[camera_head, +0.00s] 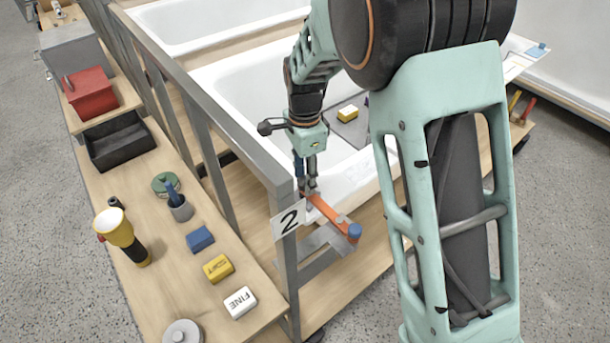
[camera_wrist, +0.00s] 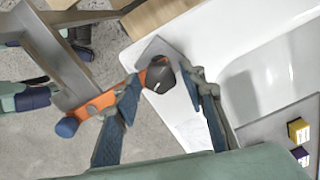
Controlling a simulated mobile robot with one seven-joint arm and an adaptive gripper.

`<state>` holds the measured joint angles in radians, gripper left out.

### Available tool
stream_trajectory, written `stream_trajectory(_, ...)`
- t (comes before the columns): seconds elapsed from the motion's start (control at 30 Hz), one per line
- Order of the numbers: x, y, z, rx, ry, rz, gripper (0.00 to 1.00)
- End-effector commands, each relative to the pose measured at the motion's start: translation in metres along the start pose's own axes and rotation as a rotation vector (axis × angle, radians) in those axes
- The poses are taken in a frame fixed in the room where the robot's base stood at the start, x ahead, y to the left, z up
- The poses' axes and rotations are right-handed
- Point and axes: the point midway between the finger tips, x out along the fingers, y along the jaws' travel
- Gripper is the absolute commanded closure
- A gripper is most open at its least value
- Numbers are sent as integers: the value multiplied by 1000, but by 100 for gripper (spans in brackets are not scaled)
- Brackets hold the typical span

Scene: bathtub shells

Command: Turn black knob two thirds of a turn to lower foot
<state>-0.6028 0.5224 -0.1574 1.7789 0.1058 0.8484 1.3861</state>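The black knob (camera_wrist: 160,76) sits at one end of an orange bar (camera_wrist: 128,95) in the wrist view; the bar's other end has a blue cap (camera_wrist: 67,127). My gripper (camera_wrist: 164,80) is open, with one finger on each side of the knob and small visible gaps. I cannot tell whether a finger touches the bar. In the head view my gripper (camera_head: 309,186) points down at the bar (camera_head: 328,209) at the tub's near corner, and the knob is mostly hidden by the fingers. The foot cannot be made out clearly.
A wooden bench (camera_head: 185,275) holds several items, including a flashlight (camera_head: 122,235).

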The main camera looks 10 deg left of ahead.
Motion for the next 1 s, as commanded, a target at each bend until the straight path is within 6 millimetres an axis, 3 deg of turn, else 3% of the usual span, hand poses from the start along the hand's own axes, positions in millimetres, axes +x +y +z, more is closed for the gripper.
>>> stream_trajectory(0.37, -5, 0, -1, 0, 1, -1, 56)
stream_trajectory(0.47, -17, -1, -1, -1, 1, -4, 56)
stream_trajectory(0.8, -87, -1, 0, -1, 1, -4, 56)
stream_trajectory(1.0, -113, 0, 0, 0, 1, -1, 56)
